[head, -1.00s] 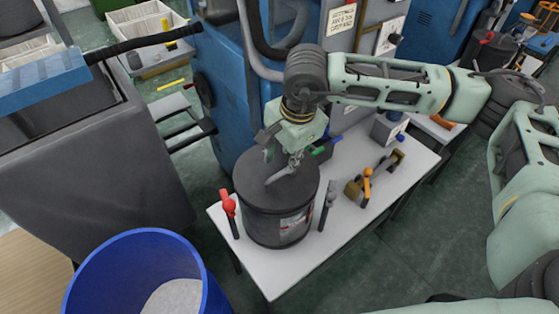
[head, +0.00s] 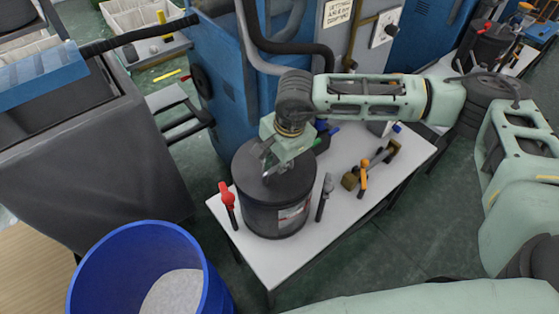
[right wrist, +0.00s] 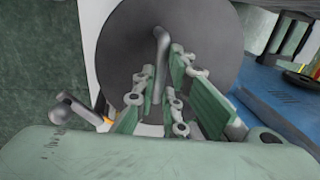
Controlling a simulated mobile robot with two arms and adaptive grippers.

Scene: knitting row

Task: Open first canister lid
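A dark grey canister (head: 275,213) stands upright on a small white table, with its round lid (head: 248,163) on. In the right wrist view the lid (right wrist: 118,50) fills the upper middle, and its bar handle (right wrist: 161,45) stands out from it. My right gripper (head: 272,170) points down at the lid from above. In the right wrist view its fingers (right wrist: 163,80) are apart, one on each side of the handle, with visible gaps. The fingertips' exact depth against the lid cannot be told. My left gripper is not in view.
The white table (head: 275,265) also holds a red-handled tool (head: 227,200), a grey-headed tool (head: 326,190) and an orange-handled tool (head: 363,178) near the canister. A blue bin (head: 130,265) with pale contents stands front left. A blue machine (head: 215,90) stands behind.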

